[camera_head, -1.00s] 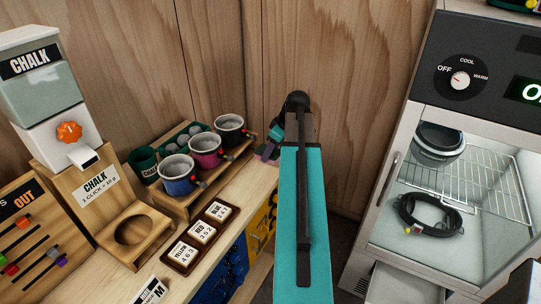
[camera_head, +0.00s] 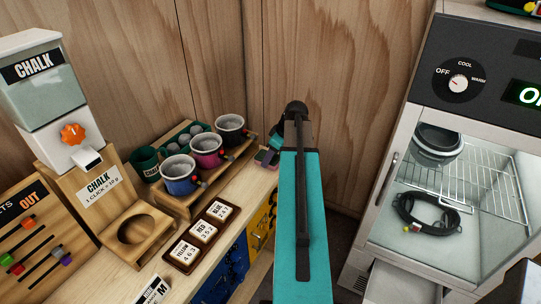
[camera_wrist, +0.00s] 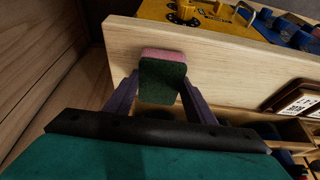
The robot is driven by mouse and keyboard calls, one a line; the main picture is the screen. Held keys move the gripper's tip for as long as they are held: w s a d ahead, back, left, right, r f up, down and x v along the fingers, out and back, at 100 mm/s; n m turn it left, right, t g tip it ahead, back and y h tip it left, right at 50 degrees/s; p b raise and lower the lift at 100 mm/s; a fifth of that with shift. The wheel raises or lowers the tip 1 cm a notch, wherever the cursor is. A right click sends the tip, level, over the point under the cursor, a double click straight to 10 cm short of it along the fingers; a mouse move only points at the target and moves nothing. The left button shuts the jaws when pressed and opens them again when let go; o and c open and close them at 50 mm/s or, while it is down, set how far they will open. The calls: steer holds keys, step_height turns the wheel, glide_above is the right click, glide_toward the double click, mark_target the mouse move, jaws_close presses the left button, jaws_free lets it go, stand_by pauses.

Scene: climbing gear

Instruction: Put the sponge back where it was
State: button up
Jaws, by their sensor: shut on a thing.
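The sponge (camera_wrist: 162,80) is a small block with a dark green face and a pink layer along one edge. My gripper (camera_wrist: 160,88) is shut on it, with a purple finger on either side in the wrist view. Behind the sponge is the pale wooden worktop (camera_wrist: 225,75); I cannot tell whether they touch. In the head view the sponge (camera_head: 264,158) shows small at the far right end of the worktop, beside the mug stand. My arm hides most of the gripper there.
A wooden stand (camera_head: 205,185) holds a blue mug (camera_head: 180,181), a pink mug (camera_head: 207,153) and a grey mug (camera_head: 231,134). A tray of number tiles (camera_head: 202,238) lies in front. A chalk dispenser (camera_head: 75,140) stands left, a glass-fronted cabinet (camera_head: 395,185) right.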

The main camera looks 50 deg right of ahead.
steer(key=shift+f, duration=0.3)
steer(key=o, duration=0.9)
steer(key=shift+r, duration=0.15)
steer(key=shift+r, duration=0.1)
steer(key=b+v, duration=0.4)
steer(key=v, duration=0.8)
stand_by(0.8)
